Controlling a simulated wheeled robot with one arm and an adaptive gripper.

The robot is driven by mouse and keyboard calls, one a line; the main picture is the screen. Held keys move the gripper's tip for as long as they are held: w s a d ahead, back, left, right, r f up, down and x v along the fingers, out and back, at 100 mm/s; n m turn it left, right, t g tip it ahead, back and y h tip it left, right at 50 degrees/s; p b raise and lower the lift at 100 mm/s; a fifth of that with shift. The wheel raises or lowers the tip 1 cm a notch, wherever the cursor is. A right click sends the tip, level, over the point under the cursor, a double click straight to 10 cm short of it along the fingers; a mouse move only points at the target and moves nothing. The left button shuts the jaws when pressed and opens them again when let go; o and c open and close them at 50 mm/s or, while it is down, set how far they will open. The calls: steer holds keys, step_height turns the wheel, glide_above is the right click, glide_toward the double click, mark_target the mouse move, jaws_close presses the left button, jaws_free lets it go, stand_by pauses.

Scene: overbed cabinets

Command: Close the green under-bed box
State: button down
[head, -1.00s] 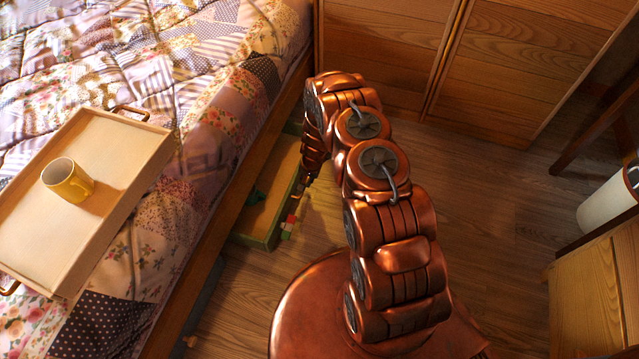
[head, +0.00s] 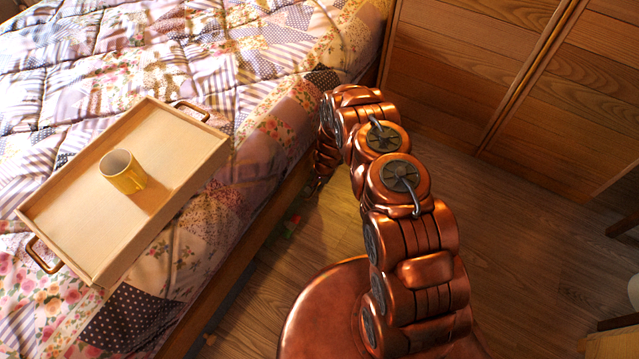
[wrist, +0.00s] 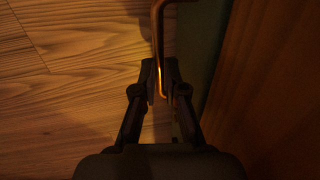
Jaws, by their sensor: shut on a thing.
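The green under-bed box shows in the wrist view as a dark green front strip (wrist: 205,45) beside the wooden bed side. Its thin metal handle (wrist: 157,35) runs down between my fingers. My gripper (wrist: 161,85) is shut on this handle, low over the floor. In the head view, my arm reaches down to the bed's lower edge, and my fingertips are too hidden to make out. The box's open interior does not show there; the bed edge and my arm cover that area.
A wooden tray (head: 75,215) with a yellow mug (head: 122,172) rests on the quilted bed (head: 215,75). Wooden cabinets (head: 460,75) stand at the back.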

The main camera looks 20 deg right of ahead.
steer(key=c, duration=1.2)
jaws_free()
